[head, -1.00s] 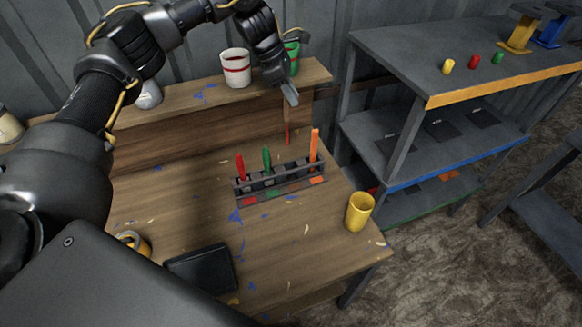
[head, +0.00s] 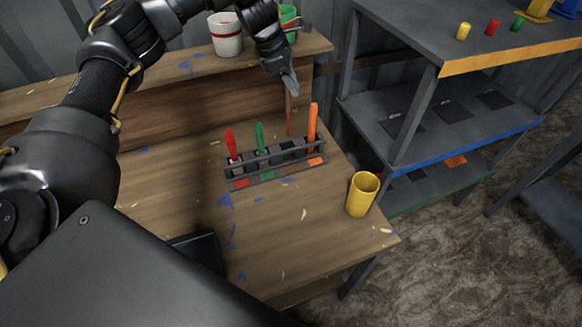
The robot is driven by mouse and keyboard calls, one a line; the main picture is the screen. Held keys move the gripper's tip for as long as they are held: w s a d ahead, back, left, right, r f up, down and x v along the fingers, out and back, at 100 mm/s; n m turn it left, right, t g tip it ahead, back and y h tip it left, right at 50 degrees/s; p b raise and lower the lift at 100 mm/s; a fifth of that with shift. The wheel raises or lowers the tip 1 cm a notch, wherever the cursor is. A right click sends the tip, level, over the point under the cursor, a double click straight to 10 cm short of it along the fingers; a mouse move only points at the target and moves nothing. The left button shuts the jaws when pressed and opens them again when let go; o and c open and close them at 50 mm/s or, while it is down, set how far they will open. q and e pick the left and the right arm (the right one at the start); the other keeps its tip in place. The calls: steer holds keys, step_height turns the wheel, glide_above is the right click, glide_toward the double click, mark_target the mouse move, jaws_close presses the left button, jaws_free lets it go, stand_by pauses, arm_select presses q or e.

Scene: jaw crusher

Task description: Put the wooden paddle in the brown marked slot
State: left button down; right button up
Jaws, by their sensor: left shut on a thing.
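The dark slotted rack (head: 274,165) stands on the bench. It holds a red-handled piece (head: 231,146), a green one (head: 260,138) and an orange one (head: 312,124), each over a matching mark. The slot (head: 289,151) between green and orange looks empty; its mark is too dark to read as brown. My right gripper is not in view.
A yellow cup (head: 362,195) stands right of the rack near the bench edge. A white cup with a red band (head: 226,35) and a green cup (head: 289,22) are on the raised back shelf. A grey shelf unit (head: 440,130) stands at right. The bench before the rack is mostly clear.

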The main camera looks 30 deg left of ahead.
mark_target(287, 112)
arm_select(q)
steer(key=shift+s+a+f+b, duration=0.3)
steer(key=shift+s+a+f, duration=0.05)
steer(key=shift+f, duration=0.4)
step_height(287, 112, down, 5)
steer(key=shift+d+f, duration=0.1)
steer(key=shift+f+p, duration=0.35)
steer(key=shift+f, duration=1.8)
steer(key=shift+w+f, duration=0.1)
steer(key=shift+f, duration=0.1)
